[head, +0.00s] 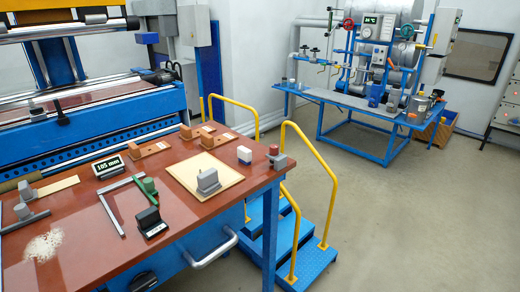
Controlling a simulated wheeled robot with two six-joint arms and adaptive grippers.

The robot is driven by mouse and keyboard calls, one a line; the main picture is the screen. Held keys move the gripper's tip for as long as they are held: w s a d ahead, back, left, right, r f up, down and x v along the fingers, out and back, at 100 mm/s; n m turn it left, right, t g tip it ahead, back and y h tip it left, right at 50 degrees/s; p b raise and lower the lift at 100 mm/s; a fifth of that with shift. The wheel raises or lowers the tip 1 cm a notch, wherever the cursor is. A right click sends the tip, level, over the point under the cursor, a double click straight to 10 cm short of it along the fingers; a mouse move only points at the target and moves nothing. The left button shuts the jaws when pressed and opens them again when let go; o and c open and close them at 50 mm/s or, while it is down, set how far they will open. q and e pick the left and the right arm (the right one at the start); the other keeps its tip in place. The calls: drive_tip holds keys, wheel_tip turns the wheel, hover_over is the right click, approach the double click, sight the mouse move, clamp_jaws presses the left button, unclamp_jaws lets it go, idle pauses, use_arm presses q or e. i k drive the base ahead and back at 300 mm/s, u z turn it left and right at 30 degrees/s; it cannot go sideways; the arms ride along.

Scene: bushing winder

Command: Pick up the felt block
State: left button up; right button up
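No object is clearly marked as the felt block. A grey block with a raised grip (208,181) sits on a beige board (183,172) on the red-brown table. A smaller white block with a blue lower part (244,156) stands to its right, near the table's right end. I cannot tell by sight which of these is felt. Neither of my grippers is in view.
The red-brown table (185,230) also holds a black stamp-like item (151,224), a green-topped item (149,186), a display reading 105 mm (108,166), wooden blocks (148,149) and a grey-and-red item (275,156). Yellow-railed blue steps (307,262) stand at right.

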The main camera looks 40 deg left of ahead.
sight(208, 183)
drive_tip(key=i, duration=2.55)
drive_tip(key=u, duration=5.6)
